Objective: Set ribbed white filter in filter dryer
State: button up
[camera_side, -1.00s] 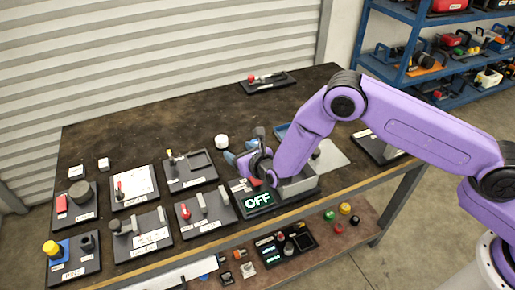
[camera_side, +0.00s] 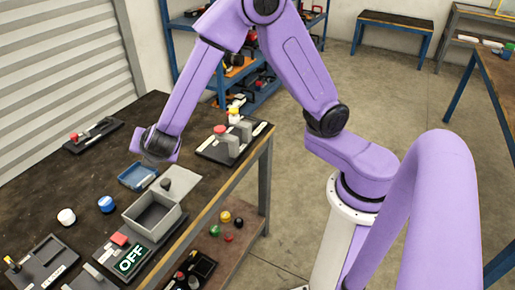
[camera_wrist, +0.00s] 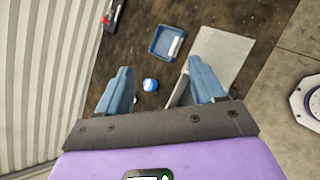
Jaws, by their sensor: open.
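A short white cylinder (camera_side: 66,216) stands on the dark bench in the side view; I cannot make out ribs on it. An elongated white piece (camera_wrist: 175,47) lies in a blue tray (camera_wrist: 161,52) in the wrist view; whether it is a filter or a label is unclear. An open grey box (camera_side: 135,212) on a base with a red button and a lit OFF display (camera_side: 132,259) looks like the filter dryer; it appears empty. My gripper (camera_wrist: 159,65) is open and empty, pointing down above the bench near the tray. Its fingertips are hidden in the side view.
A fixture with upright posts (camera_side: 233,140) stands at the right edge. Several labelled fixtures crowd the front left. Bare bench lies behind the caps.

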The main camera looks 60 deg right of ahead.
jog(key=s+d+r+m+g, duration=0.1)
jog(key=s+d+m+g, duration=0.1)
jog(key=s, duration=0.6)
jog(key=s+d+r+m+g+y, duration=0.1)
jog(key=s+d+r+m+g, duration=0.1)
jog(key=s, duration=0.6)
jog(key=d+m+g, duration=0.1)
jog(key=d+m, duration=0.1)
jog(key=d, duration=0.1)
jog(key=shift+s+d+y, duration=0.15)
jog(key=shift+d+y, duration=0.1)
jog(key=shift+y, duration=0.05)
jog(key=shift+o, duration=0.5)
jog(key=s+d+m+g+y, duration=0.2)
jog(key=s+m+g+y, duration=0.1)
jog(key=s, duration=1.1)
jog(key=shift+s+d+r+m+g+y, duration=0.15)
jog(key=shift+d+r+m+g+y, duration=0.2)
jog(key=shift+r+m+g, duration=0.25)
jog(key=shift+f, duration=0.15)
